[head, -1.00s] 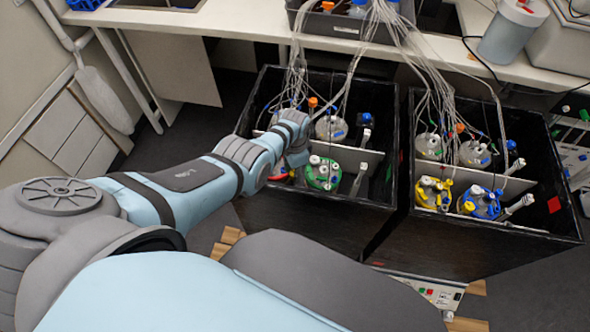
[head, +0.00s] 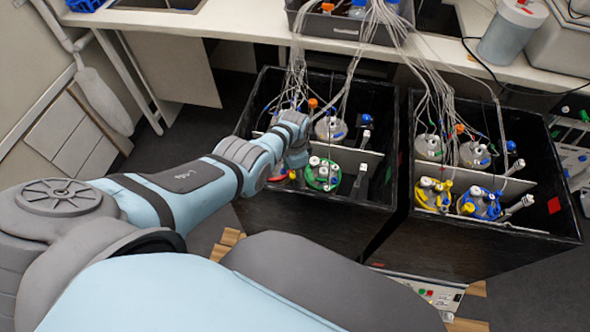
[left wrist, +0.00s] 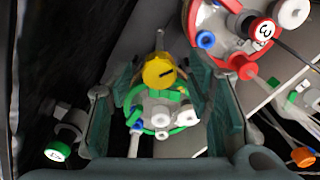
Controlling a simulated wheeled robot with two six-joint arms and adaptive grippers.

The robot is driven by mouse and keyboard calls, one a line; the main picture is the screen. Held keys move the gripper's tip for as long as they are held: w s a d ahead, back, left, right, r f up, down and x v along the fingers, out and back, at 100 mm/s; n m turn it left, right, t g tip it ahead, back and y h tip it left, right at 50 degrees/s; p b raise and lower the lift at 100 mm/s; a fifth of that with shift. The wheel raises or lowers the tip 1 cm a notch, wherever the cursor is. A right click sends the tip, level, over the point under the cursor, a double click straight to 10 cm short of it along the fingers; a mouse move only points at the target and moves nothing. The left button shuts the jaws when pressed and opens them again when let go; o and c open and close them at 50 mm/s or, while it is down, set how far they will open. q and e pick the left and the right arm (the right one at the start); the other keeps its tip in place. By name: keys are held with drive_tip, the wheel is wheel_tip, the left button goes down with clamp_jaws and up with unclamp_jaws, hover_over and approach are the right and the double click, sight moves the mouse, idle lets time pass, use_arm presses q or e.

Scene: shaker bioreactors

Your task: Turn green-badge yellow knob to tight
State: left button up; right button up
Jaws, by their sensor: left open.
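The yellow knob (left wrist: 159,71) shows in the left wrist view, round, with a short black mark on its face. It is above a green-ringed vessel (left wrist: 162,112) with white and grey ports. My left gripper (left wrist: 163,82) is open, its two teal-lined fingers on either side of the knob. I cannot tell whether either finger touches it. In the head view my left gripper (head: 297,157) is over the left black box, beside the green-ringed vessel (head: 322,175), and the knob is not clear there. My right gripper is not in view.
A red-ringed vessel (left wrist: 222,38) with a cap marked 3 is close by at upper right. A green-badged white cap (left wrist: 59,151) is at lower left. The black box walls (head: 320,222), a white divider (head: 350,156) and hanging tubes (head: 350,75) surround the vessels.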

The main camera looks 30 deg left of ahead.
use_arm(q)
drive_tip(key=shift+r, duration=0.1)
wheel_tip(320, 180, up, 12)
idle(0.7)
